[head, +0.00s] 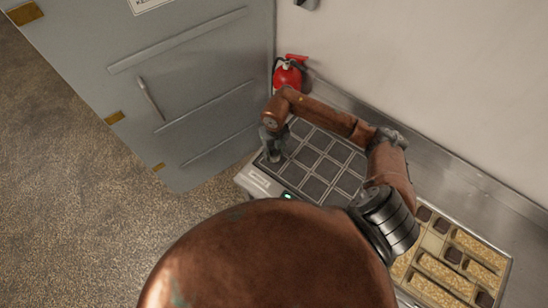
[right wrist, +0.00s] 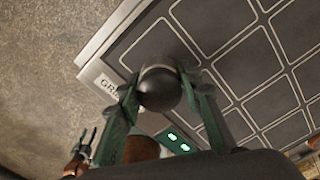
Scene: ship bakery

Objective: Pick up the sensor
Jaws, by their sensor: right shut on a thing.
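The sensor (right wrist: 160,92) shows in the right wrist view as a dark rounded thing with a lighter band at its far end. My right gripper (right wrist: 159,86) is shut on it, one finger on each side. In the head view my right gripper (head: 272,148) is over the left part of a dark gridded panel (head: 312,160), and I cannot make out the sensor there. I cannot tell whether the sensor touches the panel. My left gripper (right wrist: 86,140) shows small at the lower left of the right wrist view, its fingers apart and empty.
The panel has a light edge with lettering and green lights (head: 287,196). A tray (head: 509,268) of bars and dark pieces sits at the right. A red extinguisher (head: 288,75) stands behind my arm by the wall. A grey cabinet (head: 190,80) is at the left.

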